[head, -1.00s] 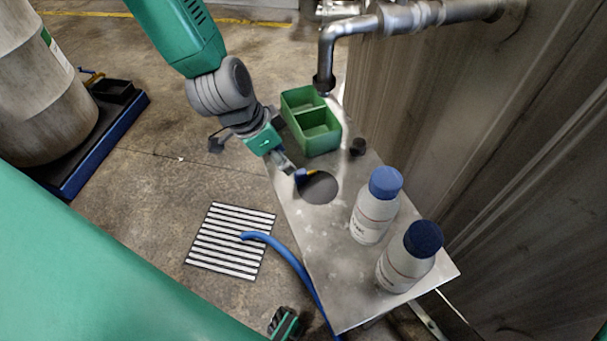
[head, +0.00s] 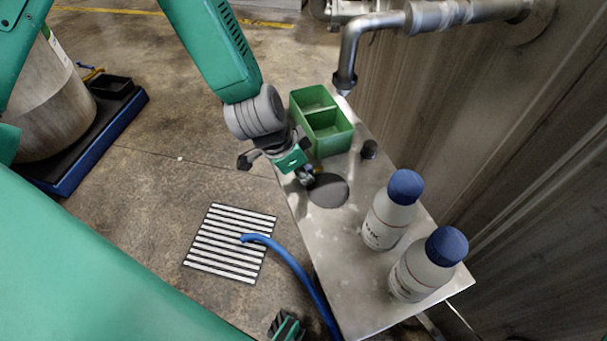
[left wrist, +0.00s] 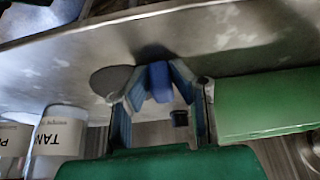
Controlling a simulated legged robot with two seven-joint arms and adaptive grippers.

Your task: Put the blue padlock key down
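In the left wrist view the blue padlock key (left wrist: 160,82) shows as a blue block between the fingertips of my left gripper (left wrist: 159,76), which appears shut on it. In the head view my left gripper (head: 312,180) points down at the metal table (head: 345,275), beside the left edge of a dark round disc (head: 328,190). The key is mostly hidden there. A dark shadow lies on the metal close to the key in the wrist view; I cannot tell whether the key touches the table.
A green two-part bin (head: 328,130) stands behind the gripper, with a black knob (head: 369,150) to its right. Two white bottles with blue caps (head: 390,212) (head: 428,266) stand nearer the front. A pipe (head: 350,50) hangs over the far end. The table's front left is clear.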

